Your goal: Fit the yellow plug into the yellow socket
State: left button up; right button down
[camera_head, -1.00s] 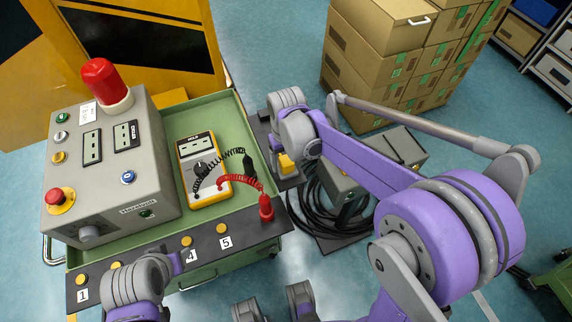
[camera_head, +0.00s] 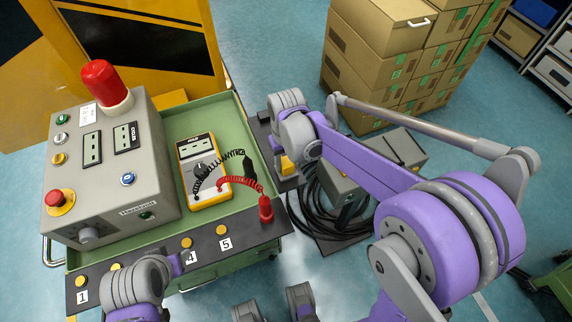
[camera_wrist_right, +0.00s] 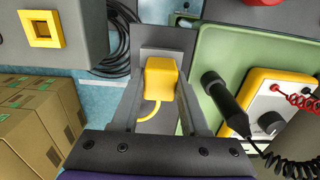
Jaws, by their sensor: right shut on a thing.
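The yellow plug (camera_wrist_right: 160,78) sits between the two fingers of my right gripper (camera_wrist_right: 160,100), which is shut on it. Its yellow cord curls down toward the palm. In the head view only a small part of the plug (camera_head: 287,165) shows below my right wrist, beside the green cart. The yellow socket (camera_wrist_right: 42,28) is a square frame on a grey box at the upper left of the wrist view, clearly apart from the plug. I cannot make out the socket in the head view. My left arm shows at the bottom left, but its gripper fingers do not show.
The green cart (camera_head: 233,120) carries a grey control box (camera_head: 150,160), a yellow multimeter (camera_head: 203,170) and a red probe (camera_head: 266,210). A black cable coil (camera_head: 318,215) lies on the floor near grey boxes. Stacked cartons (camera_head: 375,75) stand behind.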

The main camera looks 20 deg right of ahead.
aim_at(287, 161)
pick_arm(q)
jog(key=shift+r, duration=0.25)
pick_arm(e)
jog(key=shift+r, duration=0.4)
jog(key=shift+r+p, duration=1.7)
jog(key=shift+r, duration=0.55)
pick_arm(q)
jog(key=r, duration=0.3)
jog(key=shift+w+r, duration=0.15)
jog(key=shift+w, duration=0.25)
pick_arm(e)
jog(key=shift+d, duration=0.1)
